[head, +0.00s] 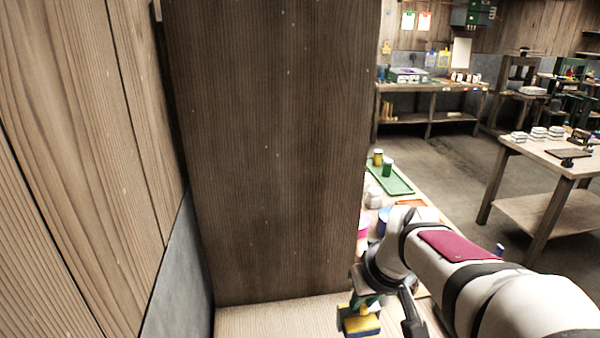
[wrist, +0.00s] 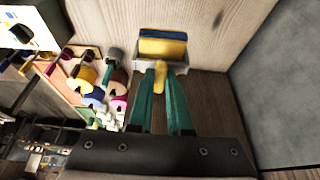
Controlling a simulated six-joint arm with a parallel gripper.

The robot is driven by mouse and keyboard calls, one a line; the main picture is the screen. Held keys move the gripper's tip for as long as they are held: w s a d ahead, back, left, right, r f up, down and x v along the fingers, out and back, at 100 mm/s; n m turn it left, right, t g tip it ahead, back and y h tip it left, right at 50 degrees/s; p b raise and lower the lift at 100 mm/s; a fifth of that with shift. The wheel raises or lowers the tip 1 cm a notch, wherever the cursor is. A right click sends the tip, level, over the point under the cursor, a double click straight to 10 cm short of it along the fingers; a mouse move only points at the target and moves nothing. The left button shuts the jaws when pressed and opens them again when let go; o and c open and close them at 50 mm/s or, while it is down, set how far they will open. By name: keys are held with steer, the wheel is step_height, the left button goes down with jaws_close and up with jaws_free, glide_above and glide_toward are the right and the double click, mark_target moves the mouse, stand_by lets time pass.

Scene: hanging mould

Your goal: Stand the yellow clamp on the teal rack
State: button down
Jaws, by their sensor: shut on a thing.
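My gripper (wrist: 161,73) shows two teal fingers in the wrist view, shut on a narrow yellow piece of the yellow clamp (wrist: 160,82). Just past the fingertips is a yellow block with a blue band (wrist: 163,48) and a pale grey edge below it. I cannot tell whether this block is joined to the held piece. In the head view my gripper (head: 367,300) is low, at the lower middle, with the yellow and blue block (head: 361,325) under it, over or on the pale wooden top. I cannot make out the teal rack in either view.
A tall dark wooden panel (head: 275,150) stands left of my arm and hides part of the bench. A green tray (head: 397,184) with small pots lies beyond my arm. Coloured tubs and rolls (wrist: 95,85) show left of the fingers. The pale wooden top (head: 280,318) is bare beside the panel.

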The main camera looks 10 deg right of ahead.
steer(key=s+d+f, duration=0.2)
steer(key=d+f, duration=0.1)
steer(key=d, duration=0.5)
steer(key=s+d+f, duration=0.3)
steer(key=d, duration=0.5)
steer(key=s+d+f, duration=0.2)
steer(key=d+f, duration=0.1)
steer(key=d, duration=0.5)
steer(key=f, duration=0.9)
steer(key=shift+s+f, duration=0.2)
steer(key=shift+s, duration=0.05)
steer(key=shift+f, duration=0.15)
steer(key=c, duration=0.8)
jaws_free()
steer(key=shift+c, duration=0.2)
